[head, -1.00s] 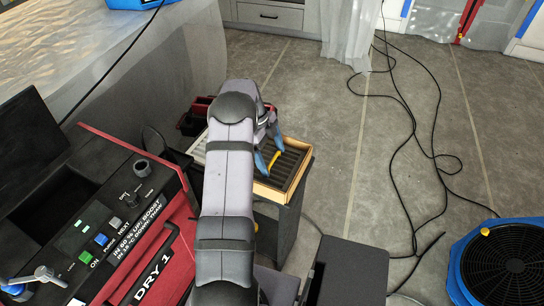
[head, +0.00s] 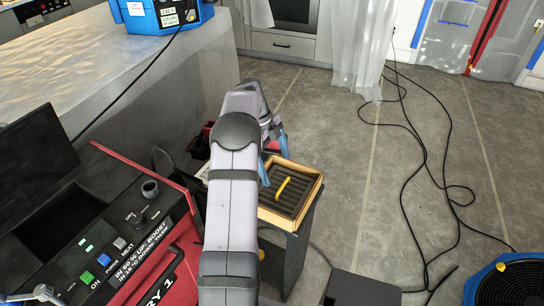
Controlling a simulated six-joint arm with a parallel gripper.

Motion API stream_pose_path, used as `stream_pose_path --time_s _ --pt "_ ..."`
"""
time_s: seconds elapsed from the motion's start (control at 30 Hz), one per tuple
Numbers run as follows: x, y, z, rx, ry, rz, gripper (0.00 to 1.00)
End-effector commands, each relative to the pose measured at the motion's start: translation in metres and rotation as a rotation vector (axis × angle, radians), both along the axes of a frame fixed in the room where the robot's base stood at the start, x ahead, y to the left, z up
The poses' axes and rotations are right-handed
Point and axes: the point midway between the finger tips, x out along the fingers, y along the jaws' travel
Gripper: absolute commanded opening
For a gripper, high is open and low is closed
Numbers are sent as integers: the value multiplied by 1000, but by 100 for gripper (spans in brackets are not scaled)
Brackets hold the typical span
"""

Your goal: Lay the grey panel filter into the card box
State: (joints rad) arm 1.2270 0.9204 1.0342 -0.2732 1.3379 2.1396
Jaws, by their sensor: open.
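The card box (head: 314,192) is an open tan tray on a dark stand right of my arm. The grey panel filter (head: 300,205), dark and ribbed with a yellow pull strip (head: 283,188), lies inside its rim and looks flat. My arm hides the left part of the box and filter. My gripper (head: 275,168) has blue fingers, spread apart and empty. It is over the back left part of the box, and the yellow strip is clear of the fingers.
The dark stand (head: 292,262) supports the box. A red-and-black machine with buttons (head: 110,255) stands at left. Black cables (head: 420,150) trail over the open floor at right. A blue fan (head: 508,280) is at lower right, and a blue unit (head: 160,14) sits at upper left.

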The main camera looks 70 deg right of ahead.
Motion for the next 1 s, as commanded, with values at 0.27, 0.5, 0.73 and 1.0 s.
stream_pose_path --time_s 0.27,0.5,0.73,1.0 --pt "10 -1 30 0 -1 2 97" --pt "11 -1 36 1 0 1 97" --pt "11 -1 36 1 0 1 97" --pt "29 7 43 10 -9 90 97"
